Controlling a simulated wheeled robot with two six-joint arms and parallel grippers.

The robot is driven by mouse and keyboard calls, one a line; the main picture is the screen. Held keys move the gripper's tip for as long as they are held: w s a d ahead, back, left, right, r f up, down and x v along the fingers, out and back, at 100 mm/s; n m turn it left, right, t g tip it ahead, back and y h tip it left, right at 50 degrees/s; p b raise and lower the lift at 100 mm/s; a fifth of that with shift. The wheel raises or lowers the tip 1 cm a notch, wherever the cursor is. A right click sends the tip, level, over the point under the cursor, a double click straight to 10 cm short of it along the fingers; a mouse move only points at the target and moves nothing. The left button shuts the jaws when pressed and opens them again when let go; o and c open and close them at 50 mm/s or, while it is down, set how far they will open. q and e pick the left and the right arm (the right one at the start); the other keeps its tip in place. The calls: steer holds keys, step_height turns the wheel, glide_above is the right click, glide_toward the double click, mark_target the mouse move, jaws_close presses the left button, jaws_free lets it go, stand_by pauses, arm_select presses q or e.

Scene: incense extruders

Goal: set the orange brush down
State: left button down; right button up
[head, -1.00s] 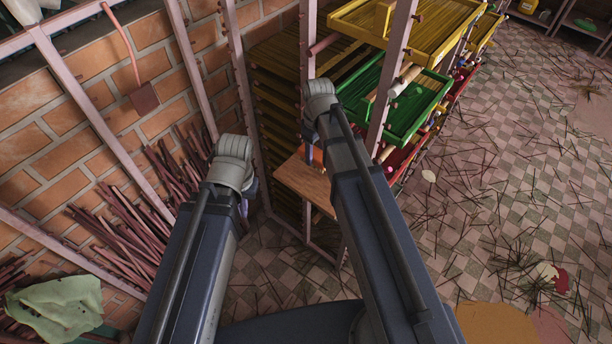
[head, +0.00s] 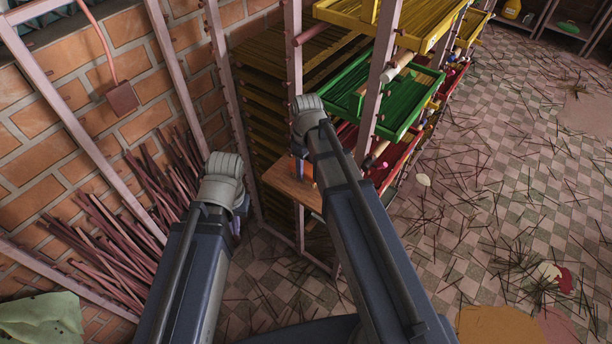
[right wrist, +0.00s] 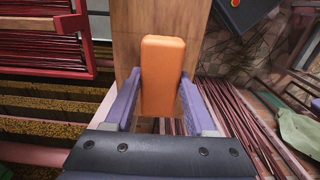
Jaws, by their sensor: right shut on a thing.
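The orange brush (right wrist: 162,75) is a block with rounded edges, held between the purple fingers of my right gripper (right wrist: 158,98) in the right wrist view. A wooden board (right wrist: 190,20) lies behind it; I cannot tell whether the brush touches it. In the head view a sliver of the brush (head: 309,168) shows at my right gripper (head: 300,170), over the wooden board (head: 284,186) on the rack. My right forearm hides much of this. My left gripper (head: 238,220) is mostly hidden behind its own wrist, left of the board; its opening does not show.
The rack's pink post (head: 293,90) stands beside the board. Green (head: 395,115) and yellow (head: 390,22) trays stick out at right. Dark red sticks (head: 120,225) lean on the brick wall at left. The checkered floor (head: 480,190) at right has scattered sticks.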

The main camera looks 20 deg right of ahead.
mark_target(306, 174)
step_height(306, 174, down, 3)
steer(key=shift+f+b, duration=0.1)
steer(key=shift+b, duration=1)
steer(key=shift+r, duration=0.2)
steer(key=shift+c, duration=0.7)
steer(key=shift+f, duration=0.2)
steer(key=o, duration=1.3)
steer(key=shift+r, duration=0.1)
